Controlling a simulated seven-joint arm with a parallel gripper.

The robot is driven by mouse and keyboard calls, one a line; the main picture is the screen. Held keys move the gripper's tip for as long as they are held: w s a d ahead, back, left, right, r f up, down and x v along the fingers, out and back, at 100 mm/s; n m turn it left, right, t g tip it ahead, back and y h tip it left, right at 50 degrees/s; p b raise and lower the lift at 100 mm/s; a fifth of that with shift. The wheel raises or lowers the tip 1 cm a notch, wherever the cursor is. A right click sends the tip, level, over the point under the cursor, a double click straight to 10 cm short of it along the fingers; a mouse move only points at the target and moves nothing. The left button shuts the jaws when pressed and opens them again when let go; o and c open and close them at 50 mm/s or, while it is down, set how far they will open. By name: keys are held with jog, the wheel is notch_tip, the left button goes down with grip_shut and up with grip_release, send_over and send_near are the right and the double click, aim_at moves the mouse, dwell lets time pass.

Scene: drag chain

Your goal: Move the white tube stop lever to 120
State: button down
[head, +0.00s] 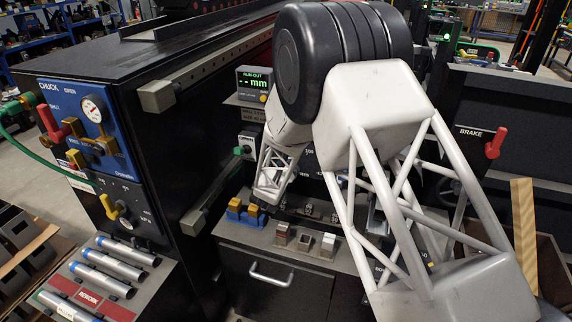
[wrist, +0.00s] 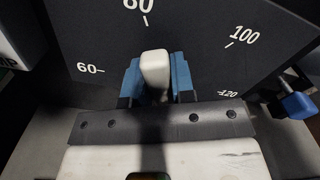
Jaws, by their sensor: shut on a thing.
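In the wrist view the white tube stop lever (wrist: 155,70) stands up between the two blue finger pads of my gripper (wrist: 156,80). My gripper is shut on the lever. Behind it is a dark scale plate (wrist: 205,50) with white marks for 60, 80, 100 and 120. The lever's tip is just below the 80 tick. The 100 and 120 marks lie to its right, and 60 to its left. The lever's lower end is hidden by my gripper. In the head view my arm hides the lever and scale.
A blue knob (wrist: 298,105) sits right of the scale in the wrist view. In the head view a blue gauge panel (head: 92,130), a readout box (head: 254,83) showing "RUN OUT - mm", a red brake lever (head: 495,143) and a rack of metal tubes (head: 105,272) surround the machine.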

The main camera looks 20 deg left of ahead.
jog(key=shift+d, duration=0.1)
jog(key=m, duration=0.1)
jog(key=d+m, duration=0.1)
jog(key=m, duration=0.1)
jog(key=d+m, duration=0.1)
jog(key=m, duration=0.1)
jog(key=shift+r, duration=0.3)
jog(key=d+m, duration=0.1)
jog(key=m, duration=0.2)
jog(key=d+f+m, duration=0.1)
jog(key=d+m, duration=0.1)
jog(key=m, duration=0.2)
jog(key=d+f+m, duration=0.1)
jog(key=m, duration=0.2)
jog(key=shift+d+f+m, duration=0.1)
jog(key=shift+d+m, duration=0.05)
jog(key=shift+m, duration=0.25)
jog(key=shift+d+f+m, duration=0.2)
jog(key=shift+f+m, duration=0.25)
jog(key=shift+m, duration=0.65)
jog(key=shift+d+f+m, duration=0.2)
jog(key=shift+f+m, duration=0.2)
jog(key=shift+m, duration=0.7)
jog(key=c, duration=1)
grip_release()
jog(key=shift+o, duration=0.2)
